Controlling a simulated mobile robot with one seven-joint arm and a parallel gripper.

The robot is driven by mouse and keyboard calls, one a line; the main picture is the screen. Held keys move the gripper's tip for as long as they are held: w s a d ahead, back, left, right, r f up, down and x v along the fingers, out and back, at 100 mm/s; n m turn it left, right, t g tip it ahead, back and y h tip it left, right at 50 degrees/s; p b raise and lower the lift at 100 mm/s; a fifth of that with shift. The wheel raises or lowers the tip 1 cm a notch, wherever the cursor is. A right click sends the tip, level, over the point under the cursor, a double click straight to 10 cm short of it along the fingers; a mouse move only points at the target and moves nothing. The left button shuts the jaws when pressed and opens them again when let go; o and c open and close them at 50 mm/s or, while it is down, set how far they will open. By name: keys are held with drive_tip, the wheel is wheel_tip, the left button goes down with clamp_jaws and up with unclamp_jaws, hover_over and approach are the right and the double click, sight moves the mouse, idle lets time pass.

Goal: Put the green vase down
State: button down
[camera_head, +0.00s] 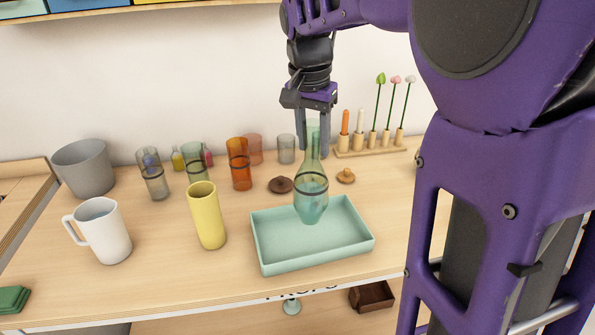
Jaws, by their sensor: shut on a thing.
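The green vase (311,184) is translucent, with a round body, a narrow neck and a dark band around it. My gripper (313,137) points down and is shut on the neck of the vase from above. The vase is upright, over the pale green tray (262,249) on the wooden shelf. I cannot tell whether the bottom of the vase touches the tray floor. The tray looks otherwise empty.
A yellow cup (207,216), a white mug (102,232) and a grey pot (84,167) stand left of the tray. Several glasses, including an orange one (239,165), stand behind. A brown lid (281,185) and a peg rack (370,149) lie near the back.

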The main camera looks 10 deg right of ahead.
sight(310, 125)
drive_tip(key=shift+f+b, duration=0.45)
drive_tip(key=shift+f, duration=2.5)
drive_tip(key=shift+f, duration=0.15)
drive_tip(key=shift+c, duration=2.2)
unclamp_jaws()
drive_tip(key=r, duration=0.4)
drive_tip(key=s+r+p, duration=0.1)
drive_tip(key=r, duration=0.3)
drive_tip(key=a+r+p, duration=0.1)
drive_tip(key=r, duration=0.3)
drive_tip(key=shift+s+a+r, duration=0.1)
drive_tip(key=shift+s+r, duration=0.05)
drive_tip(key=shift+s, duration=0.05)
drive_tip(key=shift+w, duration=0.1)
